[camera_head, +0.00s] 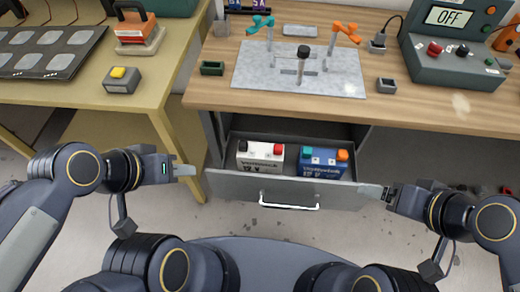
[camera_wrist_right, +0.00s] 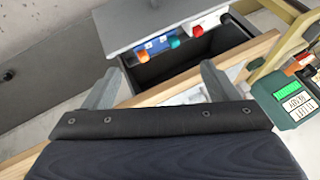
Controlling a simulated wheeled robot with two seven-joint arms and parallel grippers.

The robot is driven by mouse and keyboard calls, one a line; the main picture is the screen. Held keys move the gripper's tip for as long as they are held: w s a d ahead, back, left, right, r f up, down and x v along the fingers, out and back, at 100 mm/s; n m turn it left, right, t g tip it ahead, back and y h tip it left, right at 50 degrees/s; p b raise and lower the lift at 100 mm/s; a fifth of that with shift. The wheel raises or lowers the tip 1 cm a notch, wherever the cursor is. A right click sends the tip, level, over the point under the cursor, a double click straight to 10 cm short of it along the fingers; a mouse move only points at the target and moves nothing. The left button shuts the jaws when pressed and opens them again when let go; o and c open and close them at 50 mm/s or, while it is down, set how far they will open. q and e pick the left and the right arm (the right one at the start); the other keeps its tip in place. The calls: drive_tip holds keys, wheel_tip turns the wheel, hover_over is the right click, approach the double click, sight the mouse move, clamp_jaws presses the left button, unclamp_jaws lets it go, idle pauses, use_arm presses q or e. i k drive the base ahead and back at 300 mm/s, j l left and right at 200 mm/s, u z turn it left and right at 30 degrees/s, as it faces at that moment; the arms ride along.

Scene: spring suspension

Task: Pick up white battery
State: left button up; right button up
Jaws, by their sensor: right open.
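The white battery (camera_head: 260,158), with one black and one red terminal, sits upright in the left part of the open drawer (camera_head: 290,187). It also shows at the upper right of the right wrist view (camera_wrist_right: 208,21), partly cut off from sight. A blue battery (camera_head: 325,165) stands to its right in the drawer. My left gripper (camera_head: 186,170) is left of the drawer, apart from the battery; its finger gap is not clear. My right gripper (camera_head: 371,190) is by the drawer front's right end. In the right wrist view its fingers (camera_wrist_right: 160,82) are apart and empty.
The wooden workbench (camera_head: 215,92) overhangs the back of the drawer. It carries a metal plate with clamps (camera_head: 255,80) and a green control box (camera_head: 450,65). The drawer handle (camera_head: 290,205) faces me. A yellow table (camera_head: 150,85) stands at the left.

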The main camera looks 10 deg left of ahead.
sight(262, 158)
drive_tip(key=i+j+z, duration=0.15)
drive_tip(key=j+z, duration=0.2)
drive_tip(key=j, duration=0.8)
drive_tip(key=j+z, duration=0.35)
drive_tip(key=j, duration=0.85)
drive_tip(key=i, duration=0.05)
